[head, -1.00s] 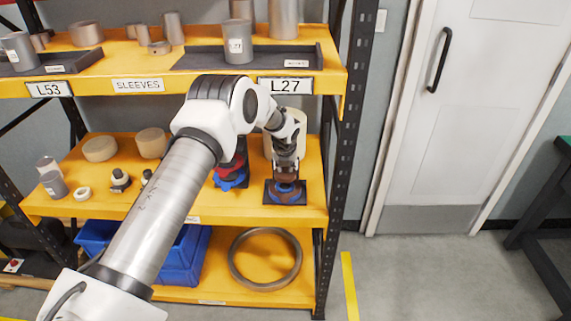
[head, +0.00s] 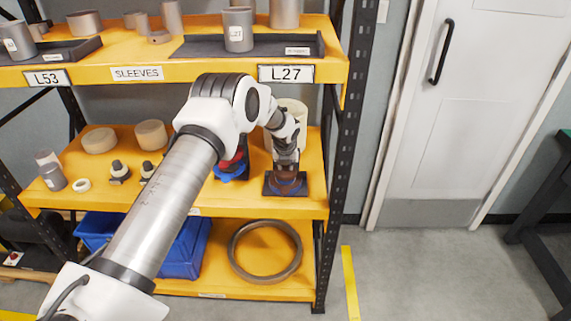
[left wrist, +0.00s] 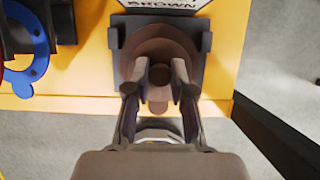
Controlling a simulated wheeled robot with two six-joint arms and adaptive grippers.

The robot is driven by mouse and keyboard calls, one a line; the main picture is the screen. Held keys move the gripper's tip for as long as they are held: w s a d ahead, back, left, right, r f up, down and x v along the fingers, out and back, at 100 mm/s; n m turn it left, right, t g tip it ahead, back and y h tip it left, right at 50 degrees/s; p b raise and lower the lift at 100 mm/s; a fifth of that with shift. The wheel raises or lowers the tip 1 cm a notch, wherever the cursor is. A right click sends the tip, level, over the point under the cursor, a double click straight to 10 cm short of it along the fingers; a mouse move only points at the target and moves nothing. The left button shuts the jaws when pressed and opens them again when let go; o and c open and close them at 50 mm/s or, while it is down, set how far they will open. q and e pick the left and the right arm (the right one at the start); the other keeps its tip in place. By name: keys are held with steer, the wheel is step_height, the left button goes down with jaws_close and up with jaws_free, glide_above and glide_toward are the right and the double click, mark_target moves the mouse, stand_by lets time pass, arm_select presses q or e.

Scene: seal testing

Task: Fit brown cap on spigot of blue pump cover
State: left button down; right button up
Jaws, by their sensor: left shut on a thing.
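My left gripper (head: 286,165) points down over a dark square stand (head: 271,190) at the right end of the middle shelf. In the left wrist view, its fingers (left wrist: 160,76) are shut on the dark knob-like middle of a brown round part, which I take as the brown cap (left wrist: 160,47). The cap appears at the stand (left wrist: 193,64); whether it touches anything below is hidden. A blue flanged part (head: 229,174), with red above it, stands left of the gripper; its blue lug shows in the wrist view (left wrist: 36,75). No blue shows clearly beneath the cap. My right gripper is out of view.
A cream cylinder (head: 292,112) stands behind the gripper. The black rack post (head: 342,150) is close on the right. The upper shelf (head: 215,72) hangs above, holding sleeves. Small knobbed parts (head: 119,172) and round blocks stand to the left. A "BROWN" label lies by the stand.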

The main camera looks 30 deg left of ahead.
arm_select(q)
steer(key=shift+f+b, duration=0.6)
steer(key=shift+f, duration=0.3)
steer(key=c, duration=0.9)
jaws_free()
steer(key=shift+r, duration=0.1)
step_height(320, 180, up, 7)
steer(key=p, duration=0.5)
steer(key=shift+r, duration=0.1)
